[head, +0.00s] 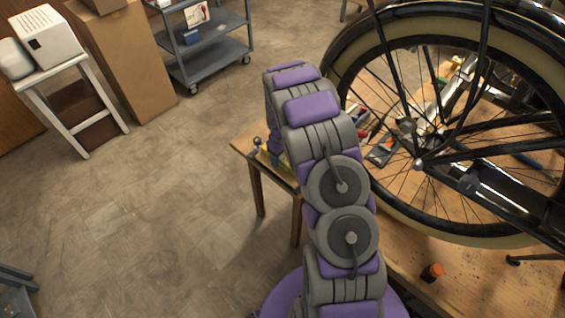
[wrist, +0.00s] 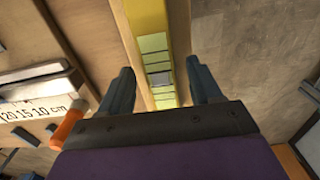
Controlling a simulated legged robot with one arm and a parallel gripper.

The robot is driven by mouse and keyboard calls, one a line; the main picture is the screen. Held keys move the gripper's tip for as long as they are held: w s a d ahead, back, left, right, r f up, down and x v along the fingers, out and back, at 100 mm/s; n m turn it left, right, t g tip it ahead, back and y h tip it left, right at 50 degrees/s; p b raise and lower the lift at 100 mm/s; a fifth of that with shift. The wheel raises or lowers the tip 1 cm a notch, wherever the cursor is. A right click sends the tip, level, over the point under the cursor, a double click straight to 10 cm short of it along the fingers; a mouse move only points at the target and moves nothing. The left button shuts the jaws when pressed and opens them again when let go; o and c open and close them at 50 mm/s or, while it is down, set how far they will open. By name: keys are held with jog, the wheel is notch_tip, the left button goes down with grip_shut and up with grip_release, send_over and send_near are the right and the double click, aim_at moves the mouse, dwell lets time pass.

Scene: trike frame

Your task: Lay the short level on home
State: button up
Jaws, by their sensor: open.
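A yellow level (wrist: 146,22) with a pale green window runs away from my gripper in the wrist view, over a wooden surface. I cannot tell whether it is the short level. My gripper (wrist: 161,80) is open, with one dark finger on each side of the level's line and visible gaps; it is not closed on it. In the head view a small yellow piece (head: 266,157) shows at the table's left corner, partly hidden by my arm. My gripper is hidden there. I cannot make out a place marked home.
A wooden table (head: 415,262) carries a large spoked wheel (head: 418,165), tools and an orange-capped item (head: 432,272). In the wrist view a white piece marked in cm (wrist: 35,108) and an orange item (wrist: 68,128) lie left.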

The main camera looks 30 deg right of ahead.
jog(key=shift+a+f, duration=0.45)
jog(key=shift+d, duration=0.5)
jog(key=shift+c, duration=1.1)
jog(key=shift+d+f, duration=0.1)
jog(key=shift+d, duration=0.25)
jog(key=c, duration=0.3)
jog(key=shift+a, duration=0.65)
grip_shut()
